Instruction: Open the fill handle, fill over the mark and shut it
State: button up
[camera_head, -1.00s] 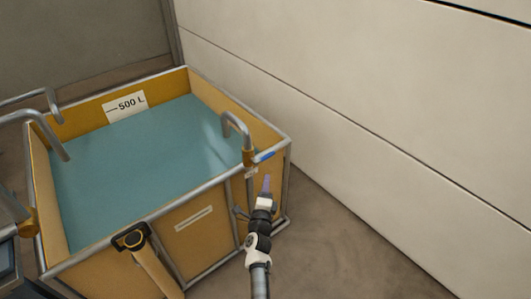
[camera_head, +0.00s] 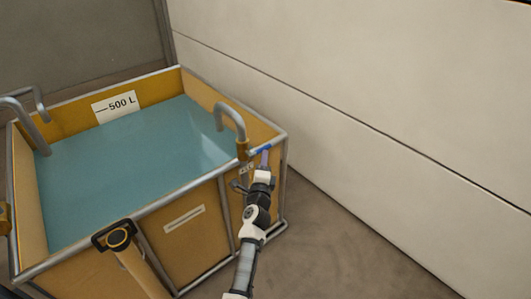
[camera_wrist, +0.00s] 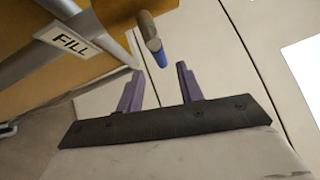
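The blue fill handle (camera_head: 261,149) sticks out to the right from the base of the curved tap (camera_head: 231,117) at the tank's right front corner. In the wrist view the handle's blue tip (camera_wrist: 160,57) lies ahead of my gripper, roughly in line with the gap between the fingers. My gripper (camera_wrist: 158,82) is open and empty, with two purple fingers apart. It also shows in the head view (camera_head: 265,156), close by the handle. The FILL label (camera_wrist: 68,39) is left of the handle. The water (camera_head: 130,165) stands below the 500 L mark (camera_head: 114,107).
The yellow tank has a grey metal frame (camera_head: 205,180). More bent pipes (camera_head: 27,120) stand at its left side. A pale panelled wall (camera_head: 400,110) rises on the right. A strip of bare floor (camera_head: 330,245) lies between tank and wall.

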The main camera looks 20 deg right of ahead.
aim_at(266, 146)
jog(key=shift+b+x, duration=1.05)
jog(key=shift+x, duration=2.25)
jog(key=shift+c, duration=0.5)
grip_shut()
